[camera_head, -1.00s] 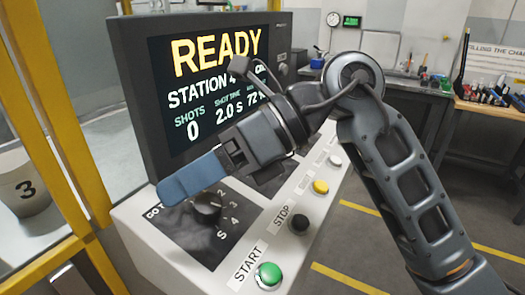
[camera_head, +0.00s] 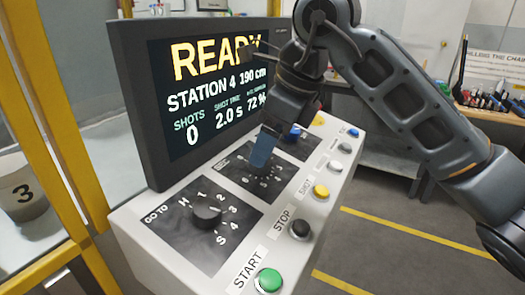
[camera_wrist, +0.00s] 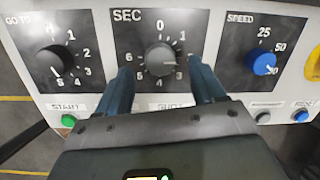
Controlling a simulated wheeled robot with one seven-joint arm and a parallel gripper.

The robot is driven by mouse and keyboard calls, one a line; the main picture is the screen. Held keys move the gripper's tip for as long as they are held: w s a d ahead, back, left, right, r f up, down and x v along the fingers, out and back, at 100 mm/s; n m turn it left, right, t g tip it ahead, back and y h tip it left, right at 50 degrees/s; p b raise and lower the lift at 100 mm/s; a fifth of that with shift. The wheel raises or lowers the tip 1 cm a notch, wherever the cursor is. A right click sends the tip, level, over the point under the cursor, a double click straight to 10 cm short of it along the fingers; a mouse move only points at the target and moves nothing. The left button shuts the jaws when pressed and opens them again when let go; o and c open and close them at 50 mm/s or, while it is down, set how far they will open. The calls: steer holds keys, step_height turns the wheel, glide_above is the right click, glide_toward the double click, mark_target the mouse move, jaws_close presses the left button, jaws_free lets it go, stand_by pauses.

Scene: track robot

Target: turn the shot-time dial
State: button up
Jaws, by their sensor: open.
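The shot-time dial is the grey knob (camera_wrist: 160,60) under the label SEC, in the middle of the panel in the wrist view. Its white mark points right, near the 2. My gripper (camera_wrist: 160,68) is open, with one blue finger on each side of the dial. I cannot tell whether the fingers touch it. In the head view my gripper (camera_head: 263,150) points down over the middle dial panel and hides most of the dial. The screen (camera_head: 215,90) reads READY, shot time 2.0 s.
The black GO TO dial (camera_head: 207,210) is left of the shot-time dial, and the blue SPEED dial (camera_wrist: 263,63) is right. Green START (camera_head: 268,280), black STOP (camera_head: 300,229) and yellow (camera_head: 321,191) buttons line the front edge. The screen stands close behind.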

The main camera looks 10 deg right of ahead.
mark_target(263, 171)
steer(key=shift+x, duration=1.65)
steer(key=c, duration=1)
